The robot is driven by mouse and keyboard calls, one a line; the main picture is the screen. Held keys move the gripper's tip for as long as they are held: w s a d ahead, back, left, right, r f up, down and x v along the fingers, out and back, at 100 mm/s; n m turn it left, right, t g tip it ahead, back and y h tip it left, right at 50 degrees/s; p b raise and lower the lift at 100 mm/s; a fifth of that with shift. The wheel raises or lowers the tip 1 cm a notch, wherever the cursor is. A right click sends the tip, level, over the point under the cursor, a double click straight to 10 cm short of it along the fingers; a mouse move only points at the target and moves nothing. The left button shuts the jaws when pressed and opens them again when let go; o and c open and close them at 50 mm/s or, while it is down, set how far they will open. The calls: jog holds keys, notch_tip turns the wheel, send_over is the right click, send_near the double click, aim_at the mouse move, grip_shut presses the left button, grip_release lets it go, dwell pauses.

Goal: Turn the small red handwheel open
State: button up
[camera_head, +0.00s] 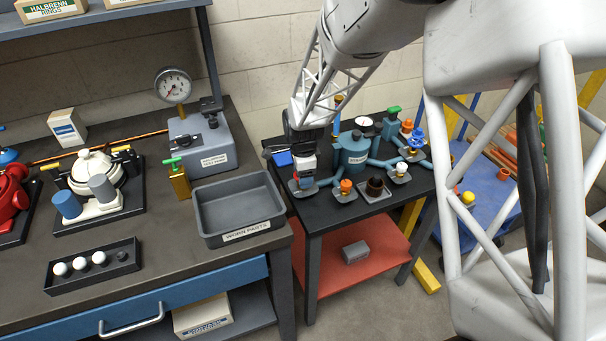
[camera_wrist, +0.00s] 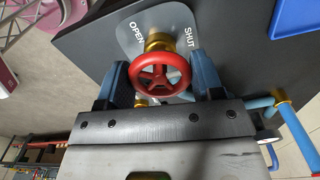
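The small red handwheel (camera_wrist: 161,70) shows in the wrist view, with spokes and a brass-coloured stem behind it. It sits in front of a grey plate (camera_wrist: 160,22) marked OPEN on the left and SHUT on the right. My gripper (camera_wrist: 161,82) has its two blue-padded fingers apart, one on each side of the wheel. Both are very close to the rim; I cannot tell whether they press on it. In the head view my gripper (camera_head: 304,165) is over the left part of the dark side table (camera_head: 335,214) and mostly hides the wheel.
A blue-grey tank (camera_head: 354,152) with pipes stands just right of my gripper. The grey worn parts bin (camera_head: 232,207) is on the neighbouring bench.

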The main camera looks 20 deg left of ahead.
jog(key=c, duration=0.4)
jog(key=shift+n, duration=2.3)
jog(key=o, duration=0.9)
jog(key=shift+o, duration=0.2)
